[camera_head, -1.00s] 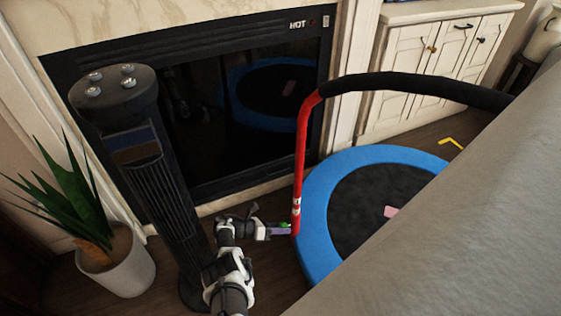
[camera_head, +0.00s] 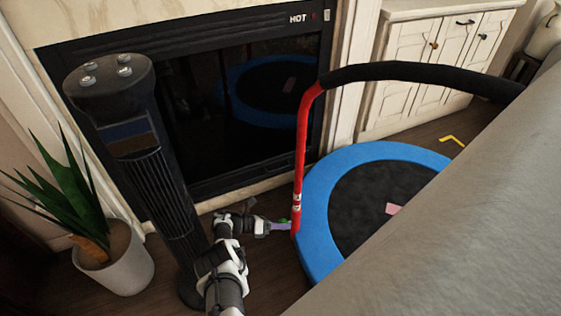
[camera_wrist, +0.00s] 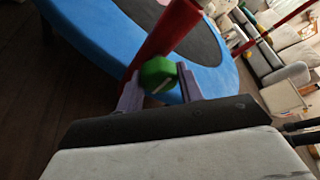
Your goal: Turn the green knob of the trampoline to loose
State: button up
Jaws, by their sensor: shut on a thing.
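The trampoline (camera_head: 321,240) has a blue rim, a black mat and a red upright post (camera_head: 301,140) with a black padded handlebar (camera_head: 420,73). The green knob (camera_wrist: 158,72) sits on the red post, low down, with a pale line across its face running at a slant. In the head view the knob (camera_head: 283,221) is a small green spot. My gripper (camera_wrist: 160,85) has its two purple fingers on either side of the knob and is shut on it. In the head view my gripper (camera_head: 280,227) reaches the post from the left.
A black tower heater (camera_head: 150,165) stands left of my arm, with a potted plant (camera_head: 120,260) farther left. The fireplace (camera_head: 240,110) is behind. A grey sofa-like surface (camera_head: 470,220) covers the lower right. White cabinets (camera_head: 400,80) stand at the back.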

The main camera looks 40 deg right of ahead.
jog(key=o, duration=1)
notch_tip(320, 180, up, 20)
jog(key=p, duration=1.9)
jog(key=shift+p, duration=0.4)
